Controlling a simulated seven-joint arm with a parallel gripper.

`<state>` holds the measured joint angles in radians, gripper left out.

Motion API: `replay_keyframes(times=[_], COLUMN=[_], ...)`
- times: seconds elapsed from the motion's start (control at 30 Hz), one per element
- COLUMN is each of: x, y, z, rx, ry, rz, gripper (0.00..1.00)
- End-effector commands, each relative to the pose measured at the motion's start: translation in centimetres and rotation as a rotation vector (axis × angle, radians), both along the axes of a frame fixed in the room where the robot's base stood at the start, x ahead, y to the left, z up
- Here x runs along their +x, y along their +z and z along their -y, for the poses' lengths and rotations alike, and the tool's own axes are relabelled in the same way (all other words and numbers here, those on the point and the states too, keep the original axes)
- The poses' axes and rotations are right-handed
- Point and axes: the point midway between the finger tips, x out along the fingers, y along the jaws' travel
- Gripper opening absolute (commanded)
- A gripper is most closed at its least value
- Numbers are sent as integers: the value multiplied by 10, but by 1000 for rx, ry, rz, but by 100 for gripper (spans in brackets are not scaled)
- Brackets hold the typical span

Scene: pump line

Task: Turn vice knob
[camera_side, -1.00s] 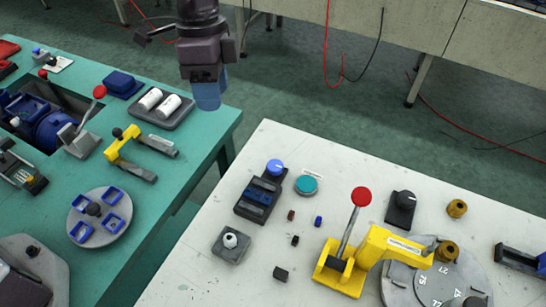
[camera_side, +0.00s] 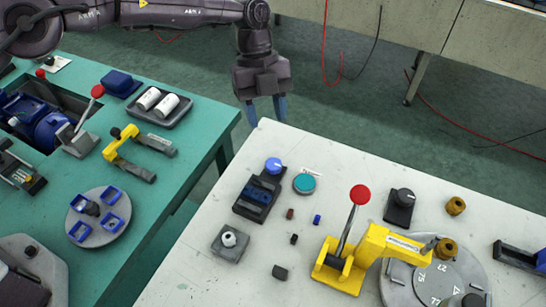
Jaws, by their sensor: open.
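A dark block with a blue top section (camera_side: 257,198) stands on the near left part of the white table, and a round blue knob with a white mark (camera_side: 273,165) sits at its far end. A grey block with a white knob (camera_side: 229,238) stands nearer the front. I cannot tell for certain which of these is the vice. My gripper (camera_side: 266,112) points down with its blue fingers apart and empty. In the picture it is above the blue knob, by the white table's far left corner, and it touches nothing that I can see.
A yellow clamp with a red-balled lever (camera_side: 345,262) stands beside a numbered round plate (camera_side: 425,284). A teal button (camera_side: 304,183) is next to the blue knob. A black knob block (camera_side: 400,207) is further right. The green table (camera_side: 180,100) stands left, across a gap.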

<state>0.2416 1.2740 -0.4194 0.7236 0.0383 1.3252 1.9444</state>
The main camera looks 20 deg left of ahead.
Motion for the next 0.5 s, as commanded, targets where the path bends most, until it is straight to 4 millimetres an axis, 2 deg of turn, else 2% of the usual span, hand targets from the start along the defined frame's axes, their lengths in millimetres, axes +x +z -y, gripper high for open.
replay_keyframes(times=[0.1,0.3,0.5], x=[-9,-19,-26], y=[-26,-63,-87], z=[8,19,26], rx=[2,1,0], ry=[-1,1,1], rz=[-5,-4,-2], gripper=[45,45,45])
